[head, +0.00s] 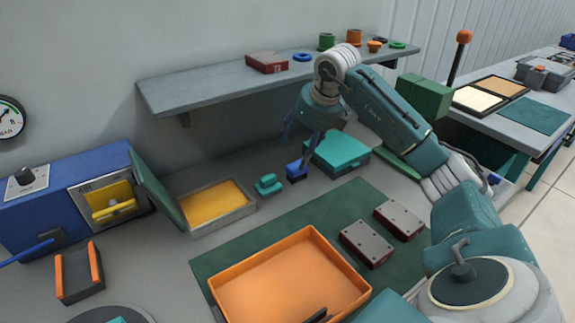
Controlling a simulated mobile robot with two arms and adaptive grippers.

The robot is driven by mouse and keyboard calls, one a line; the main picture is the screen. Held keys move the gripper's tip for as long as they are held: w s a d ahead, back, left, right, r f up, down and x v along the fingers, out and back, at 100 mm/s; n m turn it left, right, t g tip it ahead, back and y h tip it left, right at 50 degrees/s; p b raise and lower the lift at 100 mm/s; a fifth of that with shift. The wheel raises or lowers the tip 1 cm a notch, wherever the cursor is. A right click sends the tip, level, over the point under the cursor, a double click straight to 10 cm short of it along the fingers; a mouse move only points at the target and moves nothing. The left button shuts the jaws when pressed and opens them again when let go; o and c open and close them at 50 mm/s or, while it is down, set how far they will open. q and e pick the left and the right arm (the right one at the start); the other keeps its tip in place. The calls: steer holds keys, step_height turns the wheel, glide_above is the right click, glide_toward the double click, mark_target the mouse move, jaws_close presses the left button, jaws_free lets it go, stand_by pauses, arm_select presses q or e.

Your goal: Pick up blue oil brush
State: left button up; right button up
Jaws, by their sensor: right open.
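A small blue block-shaped item (295,172), which looks like the blue oil brush, sits on the grey bench between a small teal item and a teal case. A dark upright part shows just above it, and I cannot tell whether this is its handle or a finger. My right gripper (301,143) points down just above the blue item, with its fingers spread. I see no grip on the item, and whether a finger touches it is unclear. My left gripper does not show.
A teal case (340,152) stands close right of the blue item, and a small teal item (267,185) close left. A grey shelf (215,88) runs behind.

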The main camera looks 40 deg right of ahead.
mark_target(297, 165)
steer(key=x, duration=0.3)
steer(key=shift+s+f, duration=0.2)
steer(key=shift+f, duration=0.05)
steer(key=shift+w+d+f+p, duration=0.15)
steer(key=shift+w+f+p, duration=0.25)
steer(key=shift+f, duration=0.2)
steer(key=x, duration=0.1)
steer(key=p+x, duration=0.1)
steer(key=x, duration=0.2)
steer(key=shift+d+f, duration=0.15)
steer(key=shift+d, duration=0.2)
steer(key=shift+w+f, duration=0.1)
steer(key=shift+f, duration=0.1)
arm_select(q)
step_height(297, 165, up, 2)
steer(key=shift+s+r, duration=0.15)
arm_select(e)
steer(key=shift+r, duration=0.1)
steer(key=c, duration=1.4)
